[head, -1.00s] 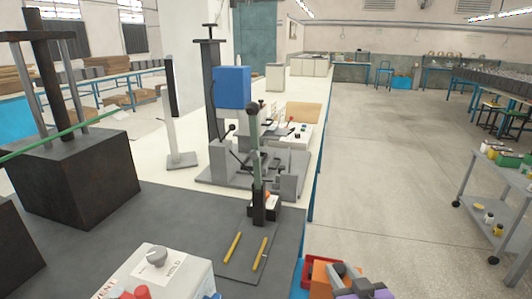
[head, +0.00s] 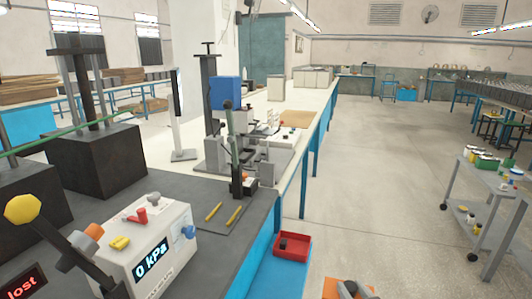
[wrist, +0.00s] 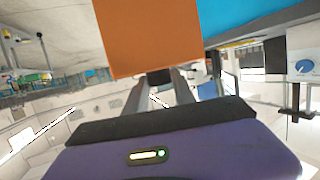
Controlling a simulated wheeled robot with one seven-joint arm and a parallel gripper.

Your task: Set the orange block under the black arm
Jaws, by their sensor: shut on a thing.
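The orange block (wrist: 150,35) is held at my gripper's fingers (wrist: 160,88) and fills the top middle of the wrist view. In the head view, the block (head: 331,288) and my gripper (head: 352,288) show only in part at the bottom edge, over the floor side, apart from the bench. A dark upright lever (head: 234,150) with a black ball top and black foot stands on the bench. A dark slanted arm (head: 92,275) rises at the lower left near an orange knob. I cannot tell which of these is the black arm.
A grey and white box reading 0 kPa (head: 155,245) stands at the bench front. Two yellow sticks (head: 234,216) lie on the dark mat (head: 210,236). A red tray (head: 291,247) sits right of the bench. A grey trolley (head: 490,190) stands far right; floor between is clear.

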